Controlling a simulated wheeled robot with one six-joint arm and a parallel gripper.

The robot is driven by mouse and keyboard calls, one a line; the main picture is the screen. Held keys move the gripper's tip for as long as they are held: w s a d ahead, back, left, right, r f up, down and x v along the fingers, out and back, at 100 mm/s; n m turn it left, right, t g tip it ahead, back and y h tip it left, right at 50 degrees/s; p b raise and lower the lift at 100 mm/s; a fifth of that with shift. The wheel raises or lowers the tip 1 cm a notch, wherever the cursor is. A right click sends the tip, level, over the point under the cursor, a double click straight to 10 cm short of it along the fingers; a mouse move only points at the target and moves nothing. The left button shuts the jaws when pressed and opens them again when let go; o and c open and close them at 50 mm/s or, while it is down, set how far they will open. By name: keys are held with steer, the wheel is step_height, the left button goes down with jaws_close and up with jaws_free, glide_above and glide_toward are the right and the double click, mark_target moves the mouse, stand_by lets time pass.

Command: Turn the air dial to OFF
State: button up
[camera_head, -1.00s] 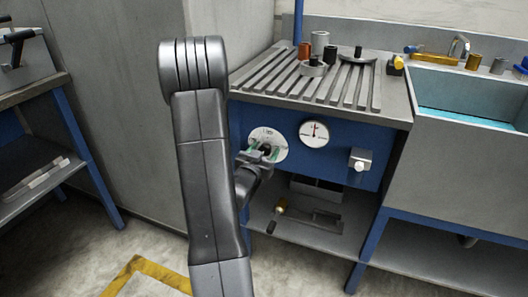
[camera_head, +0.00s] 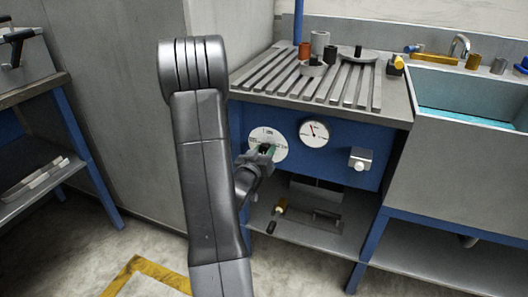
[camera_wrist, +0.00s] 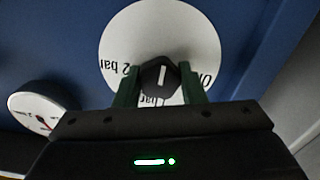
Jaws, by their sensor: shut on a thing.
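The air dial shows in the wrist view as a black knob (camera_wrist: 158,77) with a white pointer line, in front of a round white plate (camera_wrist: 155,30). The pointer line stands nearly upright in that view. "2 bar" is printed on the plate's left, partly hidden "bar" lettering lies below the knob, and partly hidden lettering starting with "O" is on the right. The plate also shows in the head view (camera_head: 258,133) on the blue panel. My gripper (camera_head: 265,149) is shut on the knob, one green finger on each side. The fingers hide part of the plate.
A round gauge (camera_head: 315,132) is right of the dial, with a grey box fitting (camera_head: 361,158) farther right. The slatted bench top (camera_head: 310,85) holds several small parts above.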

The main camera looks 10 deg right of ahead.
steer(key=n+p, duration=0.1)
steer(key=n, duration=0.5)
steer(key=n+p, duration=0.1)
steer(key=n, duration=0.4)
steer(key=shift+n, duration=0.4)
steer(key=shift+p, duration=0.3)
steer(key=o, duration=1)
steer(key=shift+s, duration=0.1)
steer(key=v, duration=1.3)
steer(key=shift+s+a, duration=0.25)
steer(key=shift+a, duration=0.05)
